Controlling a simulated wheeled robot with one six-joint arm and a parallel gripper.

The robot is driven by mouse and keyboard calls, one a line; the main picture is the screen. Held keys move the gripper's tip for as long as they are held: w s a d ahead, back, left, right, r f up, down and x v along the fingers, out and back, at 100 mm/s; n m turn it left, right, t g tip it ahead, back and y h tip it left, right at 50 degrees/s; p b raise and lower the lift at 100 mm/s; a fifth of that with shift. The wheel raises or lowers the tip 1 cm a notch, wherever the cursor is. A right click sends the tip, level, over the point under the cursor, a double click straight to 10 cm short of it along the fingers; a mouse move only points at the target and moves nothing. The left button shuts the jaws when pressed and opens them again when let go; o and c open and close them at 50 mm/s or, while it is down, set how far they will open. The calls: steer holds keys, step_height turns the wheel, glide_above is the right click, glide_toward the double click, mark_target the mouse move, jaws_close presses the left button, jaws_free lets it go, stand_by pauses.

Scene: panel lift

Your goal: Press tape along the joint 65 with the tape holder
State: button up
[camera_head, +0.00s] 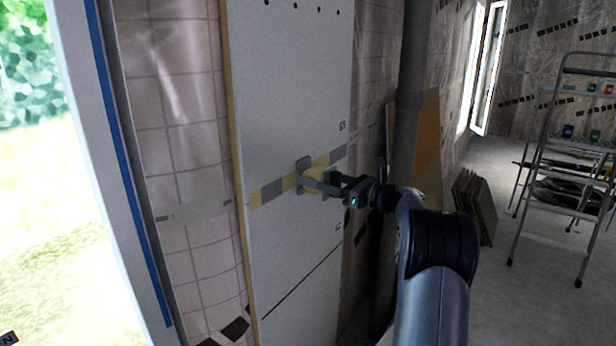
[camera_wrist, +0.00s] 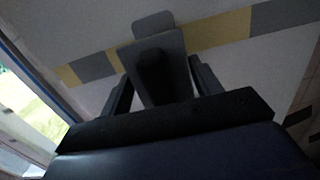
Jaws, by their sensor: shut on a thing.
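A tall white panel (camera_head: 295,110) stands upright against the wall. A yellow and grey tape band (camera_head: 272,190) runs across it, and the number 65 is printed just above the band near the right edge. The band also shows in the wrist view (camera_wrist: 215,35). My gripper (camera_head: 330,183) is shut on the dark grey tape holder (camera_head: 304,176), whose flat plate (camera_wrist: 152,48) lies over the band, at or very near the panel face. Whether the plate touches the panel cannot be told. The band behind the holder is hidden.
A second dark seam (camera_head: 300,285) crosses the panel lower down. A grey pipe (camera_head: 410,70) and an orange board (camera_head: 424,135) stand right of the panel. A stepladder (camera_head: 560,150) and stacked boards (camera_head: 475,205) are farther right. An open doorway lies at left.

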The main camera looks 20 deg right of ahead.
steer(key=s+a+b, duration=0.6)
steer(key=s+a, duration=0.6)
steer(key=a, duration=0.4)
steer(key=s+a+b, duration=0.6)
steer(key=s+a, duration=0.6)
steer(key=a, duration=0.4)
steer(key=shift+a, duration=0.25)
stand_by(1.2)
steer(key=p+v, duration=0.2)
steer(key=v, duration=0.5)
stand_by(0.5)
steer(key=shift+w, duration=0.1)
